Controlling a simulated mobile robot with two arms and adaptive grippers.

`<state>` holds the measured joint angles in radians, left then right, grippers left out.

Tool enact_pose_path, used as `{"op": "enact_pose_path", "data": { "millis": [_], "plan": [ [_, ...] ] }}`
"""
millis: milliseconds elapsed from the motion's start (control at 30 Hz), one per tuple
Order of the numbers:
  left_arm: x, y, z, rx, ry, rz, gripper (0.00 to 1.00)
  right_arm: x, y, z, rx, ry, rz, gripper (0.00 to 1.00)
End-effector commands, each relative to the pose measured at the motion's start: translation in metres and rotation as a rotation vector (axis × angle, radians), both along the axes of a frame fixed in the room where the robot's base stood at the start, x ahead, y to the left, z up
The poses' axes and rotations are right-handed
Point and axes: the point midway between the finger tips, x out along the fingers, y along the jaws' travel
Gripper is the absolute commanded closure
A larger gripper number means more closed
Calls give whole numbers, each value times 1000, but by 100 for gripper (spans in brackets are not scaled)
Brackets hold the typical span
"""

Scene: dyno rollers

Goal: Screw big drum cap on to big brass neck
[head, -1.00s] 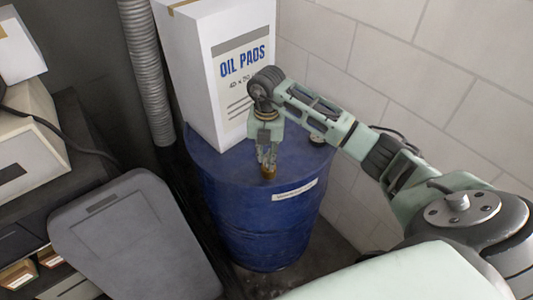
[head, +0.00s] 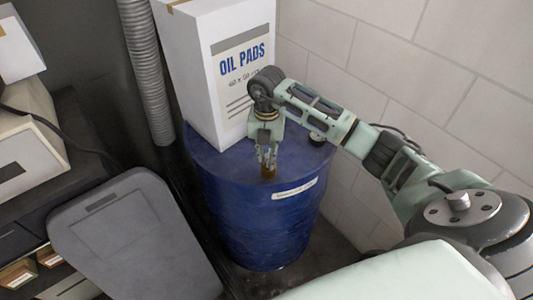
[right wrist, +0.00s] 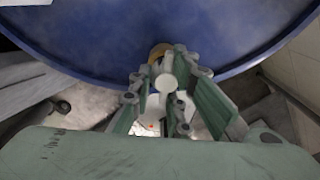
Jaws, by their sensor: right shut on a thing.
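My right gripper (head: 267,160) points down over the front part of the blue drum's top, right above the big brass neck (head: 268,173). In the right wrist view its fingers (right wrist: 165,92) are shut on a pale, round-ended piece, the big drum cap (right wrist: 165,83). Behind the cap, part of the brass neck (right wrist: 157,52) shows at the drum's edge. The cap looks close to the neck, but I cannot tell whether its thread is engaged. In the head view the fingers hide the cap. My left gripper is not in view.
The blue drum (head: 262,222) carries a white OIL PADS box (head: 195,85) at the back left of its top. A small dark fitting (head: 317,138) sits at the right of the top. A grey lidded bin (head: 135,240) stands left. A block wall (head: 440,85) is behind.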

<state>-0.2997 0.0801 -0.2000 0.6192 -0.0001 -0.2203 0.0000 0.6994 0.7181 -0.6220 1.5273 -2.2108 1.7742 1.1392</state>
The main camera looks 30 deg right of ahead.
Motion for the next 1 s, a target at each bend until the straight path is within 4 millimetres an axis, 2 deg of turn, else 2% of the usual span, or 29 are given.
{"op": "enact_pose_path", "data": {
  "millis": [833, 1000],
  "plan": [
    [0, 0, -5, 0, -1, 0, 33, 0, 1, -8, 4, -2, -7, 100],
    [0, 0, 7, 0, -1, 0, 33, 0, 1, -5, 5, -1, -187, 100]
  ]
}}
